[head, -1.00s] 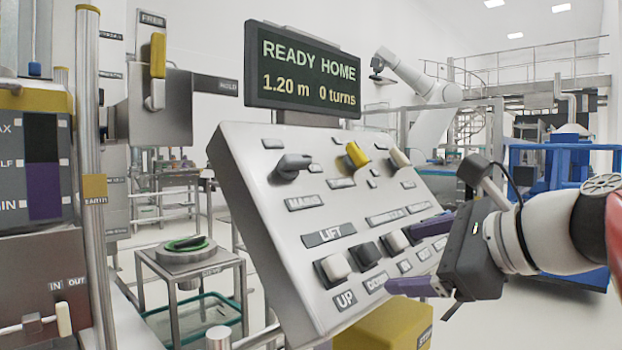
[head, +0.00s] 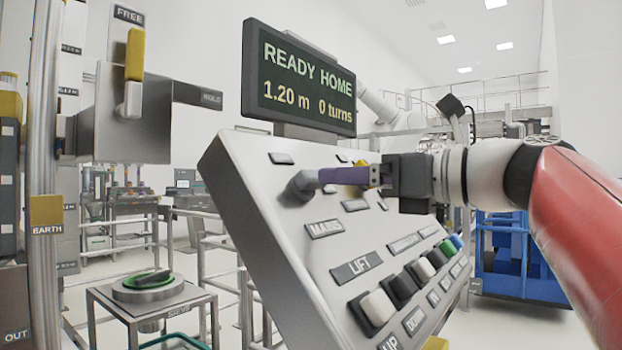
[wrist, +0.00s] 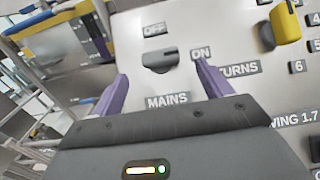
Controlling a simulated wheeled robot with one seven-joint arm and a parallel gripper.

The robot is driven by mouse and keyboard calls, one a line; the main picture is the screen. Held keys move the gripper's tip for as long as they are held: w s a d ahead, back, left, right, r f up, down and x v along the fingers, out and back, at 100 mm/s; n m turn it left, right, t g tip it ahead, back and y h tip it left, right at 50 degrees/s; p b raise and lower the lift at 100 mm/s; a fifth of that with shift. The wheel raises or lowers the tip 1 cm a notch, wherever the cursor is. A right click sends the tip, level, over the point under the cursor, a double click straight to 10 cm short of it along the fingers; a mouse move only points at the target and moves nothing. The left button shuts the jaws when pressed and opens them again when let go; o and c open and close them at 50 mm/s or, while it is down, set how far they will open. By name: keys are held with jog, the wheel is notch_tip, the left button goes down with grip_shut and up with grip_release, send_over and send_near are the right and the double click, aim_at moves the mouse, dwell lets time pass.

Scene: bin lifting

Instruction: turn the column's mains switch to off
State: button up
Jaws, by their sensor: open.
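The mains switch (head: 302,187) is a dark grey knob at the upper left of the sloped console face, above the MAINS label (head: 324,228). In the wrist view the knob (wrist: 160,61) sits between an OFF label (wrist: 153,29) and an ON label (wrist: 200,53), its long handle lying toward the ON side. My gripper (head: 326,177) has purple fingers and reaches in from the right at the switch. In the wrist view my gripper (wrist: 161,71) is open, with one fingertip on either side of the knob. I cannot tell whether either finger touches it.
A yellow switch (wrist: 279,27) stands right of the mains switch. Several push buttons, among them a white one (head: 379,308), line the console's lower edge. The display (head: 300,78) above reads READY HOME, 1.20 m, 0 turns. A yellow-handled lever box (head: 133,110) stands at left.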

aim_at(312, 180)
jog(key=x, duration=0.6)
jog(key=c, duration=1)
